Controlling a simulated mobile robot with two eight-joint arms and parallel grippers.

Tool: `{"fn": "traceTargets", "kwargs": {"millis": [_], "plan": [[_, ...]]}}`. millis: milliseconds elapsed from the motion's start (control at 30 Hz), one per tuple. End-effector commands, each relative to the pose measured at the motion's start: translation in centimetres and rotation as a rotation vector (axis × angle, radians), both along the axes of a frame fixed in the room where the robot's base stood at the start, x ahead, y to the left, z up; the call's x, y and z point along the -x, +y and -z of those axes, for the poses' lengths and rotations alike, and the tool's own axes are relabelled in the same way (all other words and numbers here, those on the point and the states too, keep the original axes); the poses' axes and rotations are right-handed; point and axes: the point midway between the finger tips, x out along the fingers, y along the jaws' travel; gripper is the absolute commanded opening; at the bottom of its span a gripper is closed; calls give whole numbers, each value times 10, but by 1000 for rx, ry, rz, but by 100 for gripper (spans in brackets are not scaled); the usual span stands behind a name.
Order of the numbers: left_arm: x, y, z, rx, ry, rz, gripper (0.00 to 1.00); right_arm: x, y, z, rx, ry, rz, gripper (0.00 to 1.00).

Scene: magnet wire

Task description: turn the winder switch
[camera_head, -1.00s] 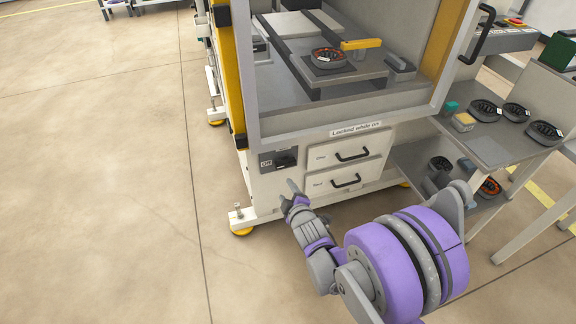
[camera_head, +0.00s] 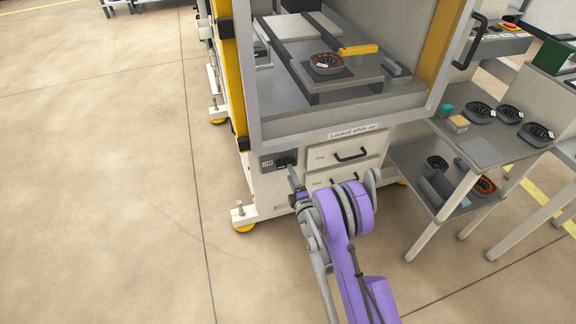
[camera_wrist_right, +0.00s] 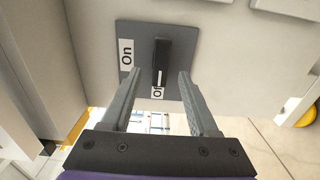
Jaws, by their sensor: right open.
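The winder switch (camera_head: 285,161) is a black knob on a dark plate low on the front of the winder cabinet, left of the drawers. In the right wrist view the switch knob (camera_wrist_right: 161,62) stands on a grey plate with an "On" label to its left and an "Off" label, partly covered, below it. The knob's white mark points toward the "Off" label. My right gripper (camera_wrist_right: 157,82) is open, with one finger on each side of the knob's lower end. I cannot tell whether either finger touches it. In the head view my right gripper (camera_head: 293,172) reaches the switch. My left gripper is not in view.
Two drawers with black handles (camera_head: 350,154) are right of the switch. Above is the winder's open bay with a stator ring (camera_head: 326,63) and a yellow handle (camera_head: 359,49). A grey side table (camera_head: 480,152) holding several rings stands at right. Floor at left is clear.

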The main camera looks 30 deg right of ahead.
Motion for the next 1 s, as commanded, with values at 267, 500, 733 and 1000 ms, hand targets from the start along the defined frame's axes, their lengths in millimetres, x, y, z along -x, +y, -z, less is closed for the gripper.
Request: {"fn": "traceTargets", "kwargs": {"millis": [267,500,733,1000], "plan": [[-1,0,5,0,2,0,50,-40,-9,2,-2,1,0,60],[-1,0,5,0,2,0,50,-48,-11,1,-2,1,0,60],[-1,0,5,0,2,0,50,-48,-11,1,-2,1,0,47],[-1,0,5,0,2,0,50,-47,-11,1,-2,1,0,0]]}}
